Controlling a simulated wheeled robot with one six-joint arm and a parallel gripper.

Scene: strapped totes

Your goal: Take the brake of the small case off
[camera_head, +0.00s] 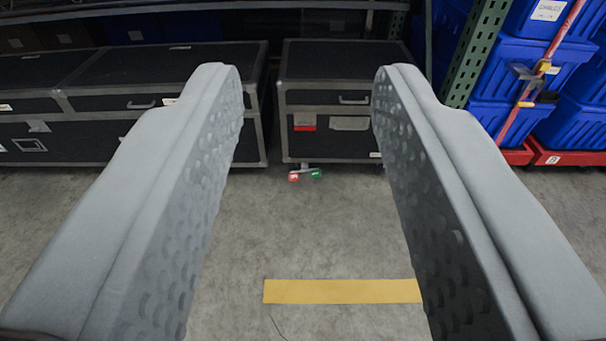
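The small case (335,100) is a black flight case with grey metal edges, standing upright ahead of me under a shelf. My gripper (308,92) is wide open and empty. Its two grey, dimpled fingers reach forward on either side of the case's front. The brake lies in the gap between them, further off and apart from both. The right finger hides the case's right edge.
A larger black case (70,120) stands at the left. Blue totes (515,75) on a red dolly (565,157) with a strap stand at the right, beside a green rack post (475,55). The floor in front is clear, with a yellow strip (340,291).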

